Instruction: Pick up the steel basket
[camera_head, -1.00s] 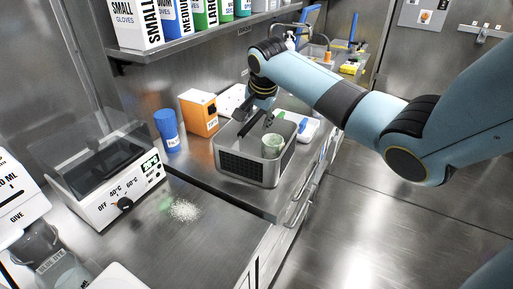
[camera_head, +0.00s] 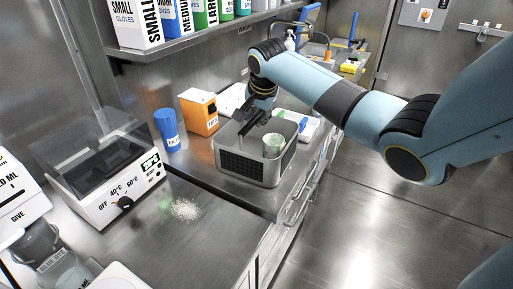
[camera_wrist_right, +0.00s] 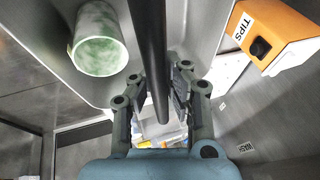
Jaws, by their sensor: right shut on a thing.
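The steel basket (camera_head: 265,174) stands on the metal bench in the head view, grey with black perforated panels. A pale green mottled cup (camera_head: 273,145) stands inside it at the right; the cup also shows in the right wrist view (camera_wrist_right: 100,50). My right gripper (camera_head: 247,129) reaches down over the basket. In the wrist view its fingers (camera_wrist_right: 162,78) lie on either side of a dark bar (camera_wrist_right: 149,40) that crosses the basket, and they are shut on this handle. The basket appears to rest on the bench. My left gripper is not in view.
A blue bottle (camera_head: 168,128) and an orange TIPS box (camera_head: 199,112) stand left of the basket. White granules (camera_head: 185,209) lie on the bench. A glove-box shelf (camera_head: 200,38) runs above.

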